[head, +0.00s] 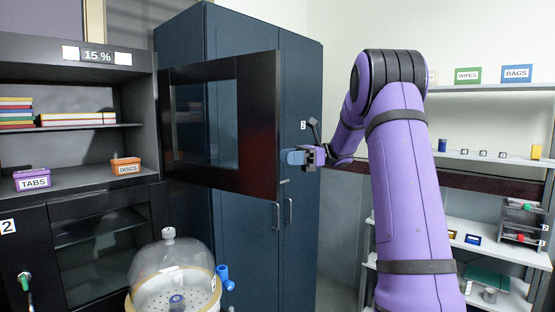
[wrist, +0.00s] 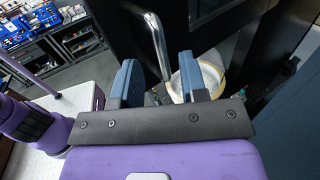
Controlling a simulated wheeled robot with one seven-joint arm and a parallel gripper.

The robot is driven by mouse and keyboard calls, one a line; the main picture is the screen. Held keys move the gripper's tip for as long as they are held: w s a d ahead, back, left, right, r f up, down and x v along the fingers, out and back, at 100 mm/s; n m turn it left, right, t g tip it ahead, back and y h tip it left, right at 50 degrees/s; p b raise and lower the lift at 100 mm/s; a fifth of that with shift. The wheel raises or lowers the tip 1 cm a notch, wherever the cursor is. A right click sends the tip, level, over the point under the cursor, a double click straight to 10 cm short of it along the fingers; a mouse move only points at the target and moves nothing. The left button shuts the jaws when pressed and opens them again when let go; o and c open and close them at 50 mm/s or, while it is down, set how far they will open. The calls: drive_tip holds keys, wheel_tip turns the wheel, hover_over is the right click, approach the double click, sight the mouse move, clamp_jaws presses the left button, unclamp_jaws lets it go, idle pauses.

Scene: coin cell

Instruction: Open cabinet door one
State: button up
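A black door with a glass window (head: 258,130) stands swung out from the left cabinet, in front of the tall blue cabinet; no number shows on it. My gripper (head: 290,157) is at the door's right edge in the head view. In the wrist view, its two blue fingers (wrist: 160,82) are apart. A silver bar handle (wrist: 154,40) on a black surface shows beyond and between them; I cannot tell whether they touch it. Nothing is visibly held. The side of the door facing away from the head camera is hidden.
The tall blue cabinet (head: 250,32) stands behind the door. A glass bell jar (head: 170,265) stands below it. The left cabinet's open shelf holds a TABS bin (head: 32,179) and a DISCS bin (head: 126,166). White shelves (head: 480,158) with small items are at right.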

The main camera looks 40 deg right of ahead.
drive_tip(key=v, duration=0.6)
idle(0.7)
